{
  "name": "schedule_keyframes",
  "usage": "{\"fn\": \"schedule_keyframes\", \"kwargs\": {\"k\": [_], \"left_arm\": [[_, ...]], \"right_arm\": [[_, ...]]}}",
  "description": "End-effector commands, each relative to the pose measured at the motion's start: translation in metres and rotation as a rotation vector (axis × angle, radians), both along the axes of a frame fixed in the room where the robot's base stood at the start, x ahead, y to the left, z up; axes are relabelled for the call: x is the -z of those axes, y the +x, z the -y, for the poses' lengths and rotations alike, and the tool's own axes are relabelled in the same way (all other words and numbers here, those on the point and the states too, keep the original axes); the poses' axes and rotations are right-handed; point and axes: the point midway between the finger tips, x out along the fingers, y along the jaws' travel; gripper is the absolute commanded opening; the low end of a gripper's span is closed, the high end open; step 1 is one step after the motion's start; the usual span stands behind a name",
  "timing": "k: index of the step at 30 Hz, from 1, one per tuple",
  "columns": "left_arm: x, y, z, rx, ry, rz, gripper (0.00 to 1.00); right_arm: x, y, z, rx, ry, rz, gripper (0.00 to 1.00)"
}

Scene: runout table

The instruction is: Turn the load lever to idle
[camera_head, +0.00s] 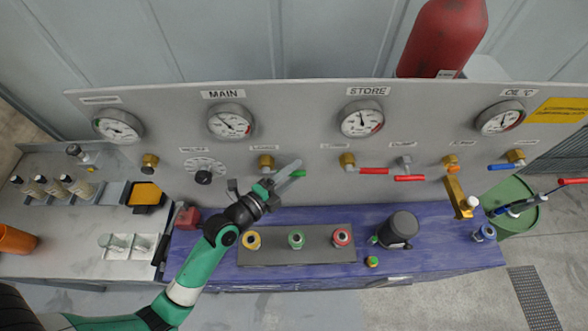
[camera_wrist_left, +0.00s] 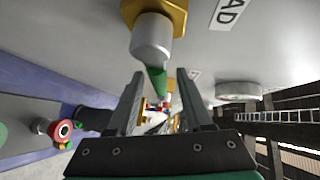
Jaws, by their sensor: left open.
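The load lever is a green handle (camera_head: 298,173) on a brass valve (camera_head: 266,162) under a small label on the grey panel. In the left wrist view the green lever (camera_wrist_left: 157,80) extends from a grey stem (camera_wrist_left: 152,38) below the brass fitting (camera_wrist_left: 158,10), by the end of a label reading "AD". My left gripper (camera_head: 264,182) is open at this valve. In the wrist view its two fingertips (camera_wrist_left: 160,76) stand either side of the green lever, with gaps visible. Part of the handle is hidden behind a finger in the head view. My right gripper is not in view.
Right along the panel are a red-handled valve (camera_head: 374,170), another red lever (camera_head: 408,178) and a blue-handled valve (camera_head: 500,167). Gauges sit above. Below, the blue bench (camera_head: 330,278) carries a grey block (camera_head: 270,257) with coloured fittings and a dark cylinder (camera_head: 398,230).

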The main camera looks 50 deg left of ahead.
Motion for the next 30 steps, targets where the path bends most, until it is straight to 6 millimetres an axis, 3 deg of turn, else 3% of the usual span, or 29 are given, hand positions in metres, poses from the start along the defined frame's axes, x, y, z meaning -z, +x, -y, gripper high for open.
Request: {"fn": "schedule_keyframes", "kwargs": {"k": [9, 18, 30], "left_arm": [[0.001, 0.0052, -0.0004, 0.0, 0.0, 0.0, 0.51], [0.001, 0.0049, -0.0004, 0.0, 0.0, 0.0, 0.0], [0.0009, 0.0047, -0.0003, 0.0, 0.0, 0.0, 0.0]], "right_arm": [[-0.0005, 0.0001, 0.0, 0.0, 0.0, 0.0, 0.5], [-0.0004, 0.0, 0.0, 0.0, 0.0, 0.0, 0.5], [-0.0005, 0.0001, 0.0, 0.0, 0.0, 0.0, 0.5]]}}
